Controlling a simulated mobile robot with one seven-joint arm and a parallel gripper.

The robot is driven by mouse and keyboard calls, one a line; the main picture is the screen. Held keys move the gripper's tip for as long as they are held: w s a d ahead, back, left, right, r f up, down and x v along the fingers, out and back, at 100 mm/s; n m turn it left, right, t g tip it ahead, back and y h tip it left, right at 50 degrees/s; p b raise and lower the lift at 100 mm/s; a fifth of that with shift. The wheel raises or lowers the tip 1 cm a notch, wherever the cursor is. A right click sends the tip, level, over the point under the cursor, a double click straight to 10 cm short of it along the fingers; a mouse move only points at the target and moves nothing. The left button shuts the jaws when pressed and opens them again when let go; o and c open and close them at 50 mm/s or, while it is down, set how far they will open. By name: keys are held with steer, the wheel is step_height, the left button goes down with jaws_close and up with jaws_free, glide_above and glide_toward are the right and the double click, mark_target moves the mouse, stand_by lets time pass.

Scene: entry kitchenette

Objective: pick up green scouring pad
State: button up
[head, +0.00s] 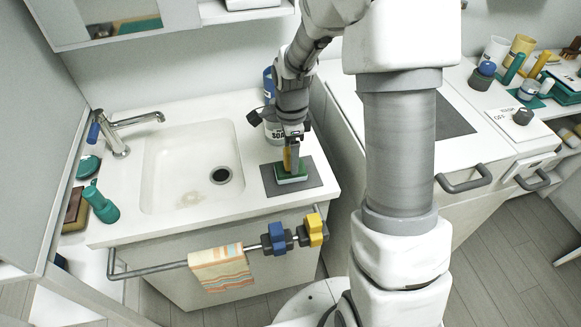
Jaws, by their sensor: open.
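The green scouring pad (292,179) lies on a dark grey mat (313,181) on the counter, right of the sink. A paler layer shows at its edge. My gripper (291,165) points down directly over the pad, with its fingers at or just above the pad's top. The gripper is open. A yellowish part shows at the fingers. I cannot tell whether the fingertips touch the pad, and the gripper hides part of its top.
A rail with a striped towel (220,268) and blue and yellow clips runs along the counter front.

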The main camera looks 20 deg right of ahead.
jaws_close()
stand_by(0.4)
steer(key=shift+r, duration=0.1)
steer(key=shift+r, duration=0.55)
step_height(320, 180, up, 3)
steer(key=shift+p, duration=0.4)
steer(key=s+d+r, duration=0.3)
steer(key=s+r, duration=0.3)
steer(key=s, duration=0.5)
steer(key=shift+s+r+p, duration=0.2)
steer(key=shift+r+p, duration=0.15)
steer(key=shift+p, duration=0.1)
steer(key=c, duration=0.7)
jaws_free()
steer(key=shift+c, duration=0.2)
jaws_close()
